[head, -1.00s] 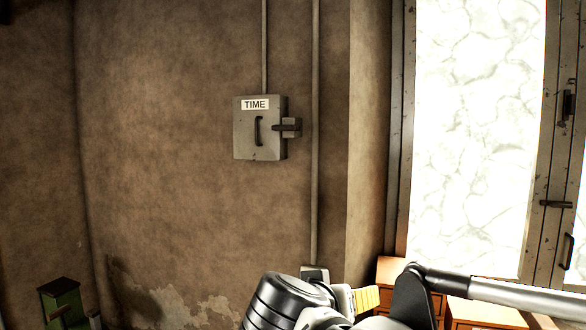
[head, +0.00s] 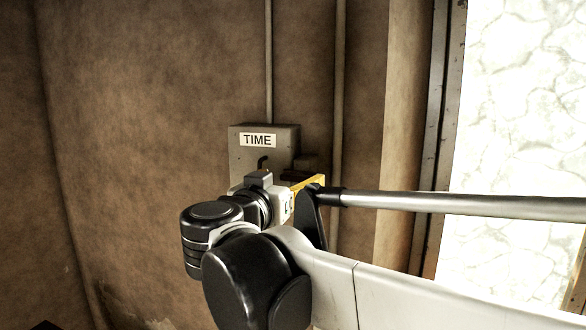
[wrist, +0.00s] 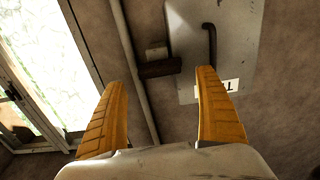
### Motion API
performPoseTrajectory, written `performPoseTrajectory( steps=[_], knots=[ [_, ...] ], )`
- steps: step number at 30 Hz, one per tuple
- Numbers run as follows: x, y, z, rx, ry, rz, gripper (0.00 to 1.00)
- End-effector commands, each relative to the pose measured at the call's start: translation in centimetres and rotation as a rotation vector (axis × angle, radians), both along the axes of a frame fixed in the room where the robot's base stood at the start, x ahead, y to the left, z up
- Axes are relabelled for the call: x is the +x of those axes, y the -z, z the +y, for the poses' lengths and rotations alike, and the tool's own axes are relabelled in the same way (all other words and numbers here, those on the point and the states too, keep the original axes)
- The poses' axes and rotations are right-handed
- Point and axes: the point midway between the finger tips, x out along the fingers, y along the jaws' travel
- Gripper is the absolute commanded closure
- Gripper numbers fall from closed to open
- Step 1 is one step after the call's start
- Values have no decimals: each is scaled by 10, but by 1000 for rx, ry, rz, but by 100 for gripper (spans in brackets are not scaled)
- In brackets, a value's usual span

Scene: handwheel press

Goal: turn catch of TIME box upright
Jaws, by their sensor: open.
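The grey TIME box (head: 240,137) hangs on the brown wall in the head view, its lower part hidden behind my arm. In the wrist view the TIME box (wrist: 243,52) appears upside down, with its dark bar handle (wrist: 210,42) on the door. The dark catch (wrist: 160,68) lies level across the box's edge by a small grey block; in the head view the catch (head: 295,174) is mostly covered. My gripper (wrist: 165,100) is open and empty, its two yellow fingers spread below the catch in the wrist picture. I see no contact with the catch.
A vertical pipe (wrist: 133,65) runs down the wall close beside the catch. Another thin pipe (head: 269,60) enters the box from above. A bright window (head: 525,110) with a metal frame stands at the right. The wall left of the box is clear.

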Motion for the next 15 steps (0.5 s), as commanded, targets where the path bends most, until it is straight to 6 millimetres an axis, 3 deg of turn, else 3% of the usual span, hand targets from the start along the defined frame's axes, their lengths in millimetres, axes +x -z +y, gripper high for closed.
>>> performPoseTrajectory(
  steps=[6, 15],
  knots=[
    [30, -1, -11, -1, 2, 1, 17],
    [37, 0, -14, -1, 0, 1, 17]
  ],
)
